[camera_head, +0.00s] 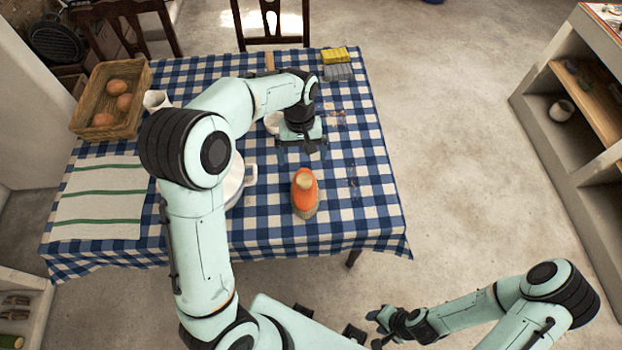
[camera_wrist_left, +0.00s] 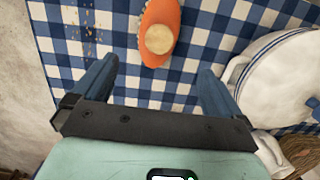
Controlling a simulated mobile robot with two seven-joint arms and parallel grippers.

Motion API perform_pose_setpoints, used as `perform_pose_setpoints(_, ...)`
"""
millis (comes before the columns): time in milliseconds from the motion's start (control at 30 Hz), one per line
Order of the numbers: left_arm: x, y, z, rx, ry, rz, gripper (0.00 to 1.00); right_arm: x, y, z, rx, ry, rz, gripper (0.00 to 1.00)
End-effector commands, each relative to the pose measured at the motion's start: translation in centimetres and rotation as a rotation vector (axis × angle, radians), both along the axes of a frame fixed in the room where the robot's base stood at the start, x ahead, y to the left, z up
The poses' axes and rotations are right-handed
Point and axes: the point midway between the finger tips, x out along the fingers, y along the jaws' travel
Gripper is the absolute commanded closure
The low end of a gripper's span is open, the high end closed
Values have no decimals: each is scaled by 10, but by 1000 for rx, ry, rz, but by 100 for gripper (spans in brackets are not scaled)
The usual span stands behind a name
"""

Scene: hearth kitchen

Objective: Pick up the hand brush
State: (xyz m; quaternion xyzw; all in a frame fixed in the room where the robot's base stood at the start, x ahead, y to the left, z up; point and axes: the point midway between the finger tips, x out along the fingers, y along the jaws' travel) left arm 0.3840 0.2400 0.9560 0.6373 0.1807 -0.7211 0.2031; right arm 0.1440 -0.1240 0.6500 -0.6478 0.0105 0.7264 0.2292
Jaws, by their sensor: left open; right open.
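The hand brush (camera_head: 304,190) has an orange body with a pale round knob and light bristles at its edge. It lies on the checked table (camera_head: 350,225) near its front edge. My left gripper (camera_head: 302,150) is open and empty above the table, behind the brush in the head view. In the left wrist view the brush (camera_wrist_left: 162,20) shows beyond the open fingers (camera_wrist_left: 158,68), roughly centred between them. My right gripper (camera_head: 376,328) is open and empty, in front of the table and away from the brush.
A white pot (camera_head: 234,185) stands left of the brush, partly hidden by my left arm.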

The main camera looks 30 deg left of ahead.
Motion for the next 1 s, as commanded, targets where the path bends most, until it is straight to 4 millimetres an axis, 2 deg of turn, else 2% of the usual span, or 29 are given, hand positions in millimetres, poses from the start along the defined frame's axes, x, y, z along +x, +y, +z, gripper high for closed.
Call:
perform_pose_setpoints(100,-5,-2,-25,0,7,0,0,-5,0,-5,0,7,0,57)
perform_pose_setpoints(300,-8,-4,-61,0,6,0,0,-8,0,-9,0,10,0,57)
perform_pose_setpoints(567,-9,-7,-80,0,2,-1,0,-8,0,-9,0,10,0,57)
perform_pose_setpoints(833,-13,-14,-118,0,4,0,0,-8,0,-9,0,9,0,57)
perform_pose_setpoints(1000,-13,-15,-126,-1,1,0,0,-8,0,-9,0,9,0,57)
